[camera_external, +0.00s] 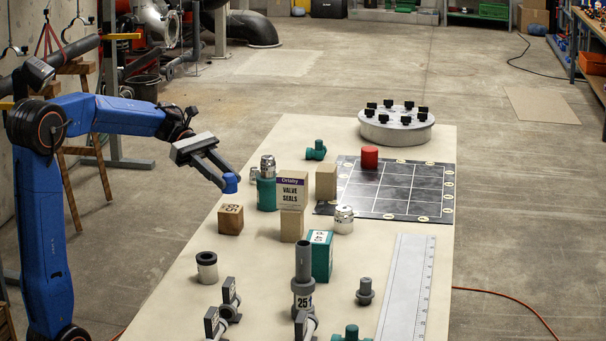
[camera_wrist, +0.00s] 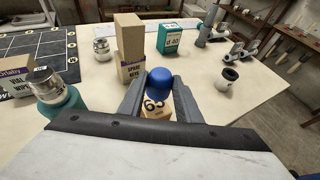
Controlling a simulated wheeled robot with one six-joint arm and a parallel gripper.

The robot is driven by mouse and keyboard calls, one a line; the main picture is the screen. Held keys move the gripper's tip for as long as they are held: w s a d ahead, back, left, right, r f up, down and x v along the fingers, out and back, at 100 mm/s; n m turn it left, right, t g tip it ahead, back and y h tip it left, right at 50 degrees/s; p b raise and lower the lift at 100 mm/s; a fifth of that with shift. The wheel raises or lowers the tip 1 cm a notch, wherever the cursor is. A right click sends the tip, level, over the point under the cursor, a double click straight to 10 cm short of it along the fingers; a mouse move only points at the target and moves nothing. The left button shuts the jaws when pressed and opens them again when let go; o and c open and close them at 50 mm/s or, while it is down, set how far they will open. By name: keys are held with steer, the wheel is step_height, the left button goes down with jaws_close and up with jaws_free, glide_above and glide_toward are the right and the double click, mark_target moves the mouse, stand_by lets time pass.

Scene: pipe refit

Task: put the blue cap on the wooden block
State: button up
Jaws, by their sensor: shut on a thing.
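The blue cap (camera_external: 230,184) is held between the jaws of my gripper (camera_external: 226,181), above the table's left side. In the wrist view the blue cap (camera_wrist: 159,82) sits between both grey fingers, my gripper (camera_wrist: 159,95) being shut on it. A small wooden block (camera_external: 230,221) with dark number marks stands on the table below the cap, with a gap between them in the outside view. In the wrist view this block (camera_wrist: 156,108) shows under the cap, partly hidden by it and the fingers.
A grey collar (camera_external: 206,268) stands in front. The table left of the numbered block is clear.

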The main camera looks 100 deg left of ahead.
mark_target(224, 192)
steer(key=shift+f, duration=2.15)
steer(key=shift+f, duration=0.15)
steer(key=o, duration=1)
steer(key=shift+s+a+r, duration=0.1)
steer(key=shift+s+r, duration=0.05)
steer(key=shift+r, duration=0.1)
steer(key=v, duration=1.1)
steer(key=shift+s+a, duration=0.2)
steer(key=shift+s, duration=0.1)
